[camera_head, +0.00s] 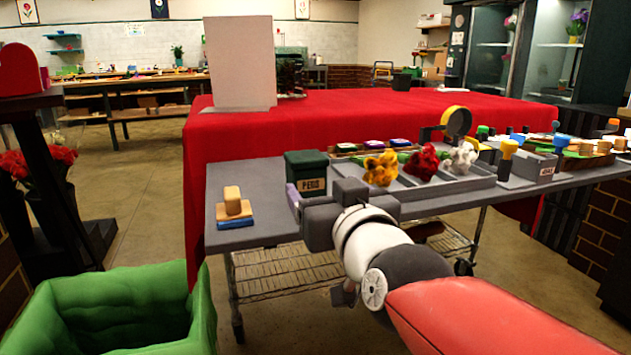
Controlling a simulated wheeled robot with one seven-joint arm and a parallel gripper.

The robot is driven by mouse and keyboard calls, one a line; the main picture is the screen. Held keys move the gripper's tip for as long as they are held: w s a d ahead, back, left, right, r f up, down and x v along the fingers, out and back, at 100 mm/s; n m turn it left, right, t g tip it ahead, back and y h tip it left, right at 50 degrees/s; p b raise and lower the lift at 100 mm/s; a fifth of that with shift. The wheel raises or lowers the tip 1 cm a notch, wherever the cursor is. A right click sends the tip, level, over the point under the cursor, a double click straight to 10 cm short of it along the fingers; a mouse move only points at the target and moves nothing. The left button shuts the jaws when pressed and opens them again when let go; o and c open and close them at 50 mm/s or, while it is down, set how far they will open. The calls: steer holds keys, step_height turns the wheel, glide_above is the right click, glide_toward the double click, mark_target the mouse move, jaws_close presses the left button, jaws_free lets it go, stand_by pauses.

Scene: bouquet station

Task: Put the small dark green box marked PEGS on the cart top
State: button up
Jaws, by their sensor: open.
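The small dark green box (307,173) marked PEGS stands upright on the grey cart top (245,179), near its left part. Its label faces me. My gripper (297,199) is just in front of the box, at the cart's front edge. One finger with a purple pad shows at the box's lower left; the other finger is hidden behind the gripper body. The gripper is open, and I cannot tell whether it touches the box.
A wooden stamp on a blue pad (234,207) sits left of the box. A grey tray (443,185) with yellow, red and white clumps stands to the right. Behind is a red-draped table (350,115). A green bin (110,305) stands at front left.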

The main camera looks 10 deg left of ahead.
steer(key=s+d+f+m+g+h, duration=0.2)
steer(key=s+d+f+g+h, duration=0.1)
steer(key=d+f, duration=0.7)
steer(key=s+d+f+m+g+h, duration=0.2)
steer(key=s+d+f+g+h, duration=0.2)
steer(key=d+f, duration=0.6)
steer(key=shift+s+d+m+h, duration=0.4)
steer(key=shift+s+d+h, duration=0.25)
steer(key=shift+s, duration=0.3)
steer(key=shift+o, duration=0.8)
steer(key=s+d+f+m+g+h, duration=0.1)
steer(key=s+d+f+g, duration=0.1)
steer(key=s+d+f, duration=0.2)
steer(key=shift+s+m+g, duration=0.3)
steer(key=shift+s, duration=0.3)
steer(key=shift+d, duration=0.1)
